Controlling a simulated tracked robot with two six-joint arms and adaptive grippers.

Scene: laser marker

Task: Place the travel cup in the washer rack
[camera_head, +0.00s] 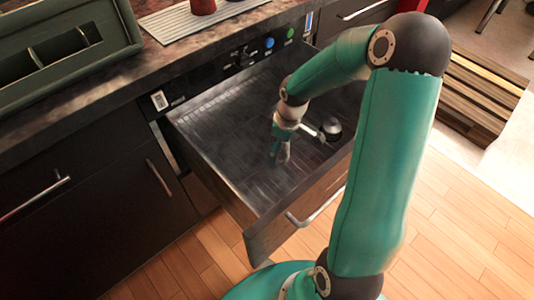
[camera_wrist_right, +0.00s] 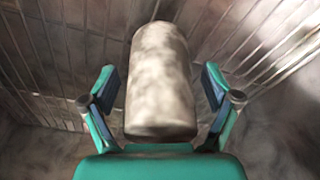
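The travel cup (camera_wrist_right: 160,85) is a pale, mottled cylinder in the right wrist view. It lies between the two fingers of my right gripper (camera_head: 280,147), with narrow gaps on both sides, so the gripper looks open around it. The washer rack (camera_head: 215,128) is the wire-lined interior of the pulled-out drawer. My right arm reaches down into it, and rack wires show behind the cup in the wrist view. The cup's contact with the rack floor is not clear. My left gripper is not in view.
A round dark and white object (camera_head: 331,128) sits in the rack to the right of my gripper. The drawer front with its handle (camera_head: 315,208) stands toward me. A green divided box (camera_head: 62,50) and a ribbed white mat (camera_head: 185,22) with red cups are on the counter.

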